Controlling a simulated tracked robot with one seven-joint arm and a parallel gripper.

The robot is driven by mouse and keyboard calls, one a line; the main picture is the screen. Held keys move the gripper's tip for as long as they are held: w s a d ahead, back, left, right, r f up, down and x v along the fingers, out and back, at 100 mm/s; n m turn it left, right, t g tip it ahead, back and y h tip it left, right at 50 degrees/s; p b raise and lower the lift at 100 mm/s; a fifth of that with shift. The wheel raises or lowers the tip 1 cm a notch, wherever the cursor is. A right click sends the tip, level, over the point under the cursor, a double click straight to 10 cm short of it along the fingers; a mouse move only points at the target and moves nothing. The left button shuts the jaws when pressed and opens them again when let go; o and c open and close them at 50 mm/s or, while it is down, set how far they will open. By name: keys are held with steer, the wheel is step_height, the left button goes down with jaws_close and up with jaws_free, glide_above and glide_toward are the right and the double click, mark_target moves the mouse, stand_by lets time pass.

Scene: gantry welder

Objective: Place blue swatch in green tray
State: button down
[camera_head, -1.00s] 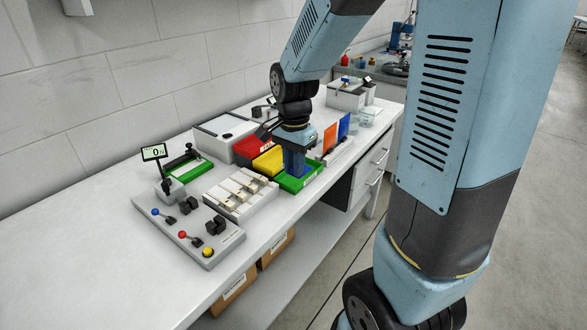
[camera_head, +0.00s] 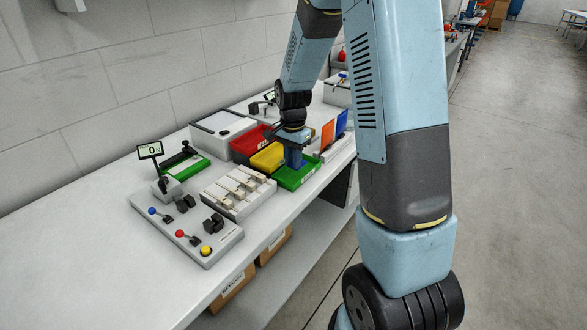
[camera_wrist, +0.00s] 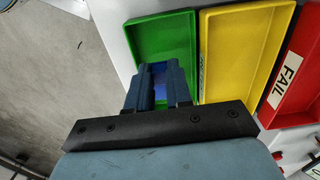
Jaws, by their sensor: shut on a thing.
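My gripper (camera_head: 295,163) points down at the green tray (camera_head: 312,174) on the bench. In the wrist view my gripper (camera_wrist: 156,88) is shut on a blue swatch (camera_wrist: 160,84), a strip of which shows between the fingers. The fingers hide most of it. The green tray (camera_wrist: 163,42) lies beneath and beyond the fingertips. I cannot tell whether the swatch touches the tray floor. Another blue panel (camera_head: 341,123) stands upright beside an orange panel in a rack to the right.
A yellow tray (camera_head: 267,158) and a red FAIL tray (camera_head: 249,145) adjoin the green tray. A slotted white block (camera_head: 238,192) and a control panel (camera_head: 190,228) with levers and a yellow button are nearer. The bench's front left is clear.

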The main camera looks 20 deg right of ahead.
mark_target(293, 177)
steer(key=shift+w+d+f, duration=0.25)
steer(key=shift+w+f, duration=0.4)
steer(key=shift+f, duration=0.15)
step_height(293, 177, down, 3)
steer(key=shift+r, duration=0.1)
steer(key=c, duration=1)
jaws_free()
steer(key=shift+c, duration=0.2)
